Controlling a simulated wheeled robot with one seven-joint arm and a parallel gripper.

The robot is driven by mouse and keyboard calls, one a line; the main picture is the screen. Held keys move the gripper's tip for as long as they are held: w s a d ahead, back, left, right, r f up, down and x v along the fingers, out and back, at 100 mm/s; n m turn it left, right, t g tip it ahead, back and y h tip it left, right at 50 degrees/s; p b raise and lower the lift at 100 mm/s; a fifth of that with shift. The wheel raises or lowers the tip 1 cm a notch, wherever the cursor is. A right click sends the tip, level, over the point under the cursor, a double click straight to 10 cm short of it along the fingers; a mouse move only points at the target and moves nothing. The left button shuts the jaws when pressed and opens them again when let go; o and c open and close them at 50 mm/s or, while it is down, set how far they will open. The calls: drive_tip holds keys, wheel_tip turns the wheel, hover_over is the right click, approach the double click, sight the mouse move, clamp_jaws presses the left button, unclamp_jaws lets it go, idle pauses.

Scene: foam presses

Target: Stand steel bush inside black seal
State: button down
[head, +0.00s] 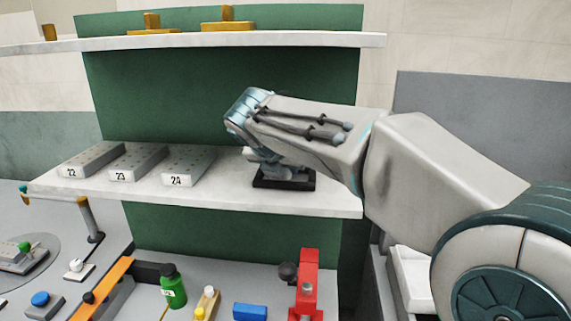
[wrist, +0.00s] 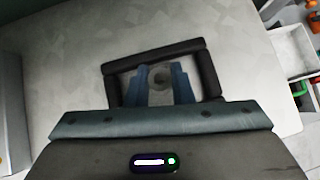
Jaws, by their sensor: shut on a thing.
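The black seal is a square black frame (wrist: 208,75) lying on the white shelf; in the head view the seal (head: 284,184) lies under my gripper. My gripper (wrist: 161,88) points down with its two blue fingers inside the seal's outline in the wrist view. In the head view my gripper (head: 272,172) and wrist hide the bush.
Grey perforated blocks marked 22 (head: 92,160), 23 (head: 138,163) and 24 (head: 188,166) stand on the same shelf to the left. An upper shelf (head: 230,40) runs above. The bench below holds a green bottle (head: 173,287) and a red press (head: 307,285).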

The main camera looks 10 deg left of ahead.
drive_tip(key=shift+w, duration=0.1)
drive_tip(key=shift+f, duration=0.15)
drive_tip(key=c, duration=1.3)
unclamp_jaws()
drive_tip(key=shift+o, duration=0.2)
drive_tip(key=b+v, duration=0.1)
drive_tip(key=v, duration=1.1)
drive_tip(key=shift+w+r, duration=0.1)
drive_tip(key=shift+r, duration=0.2)
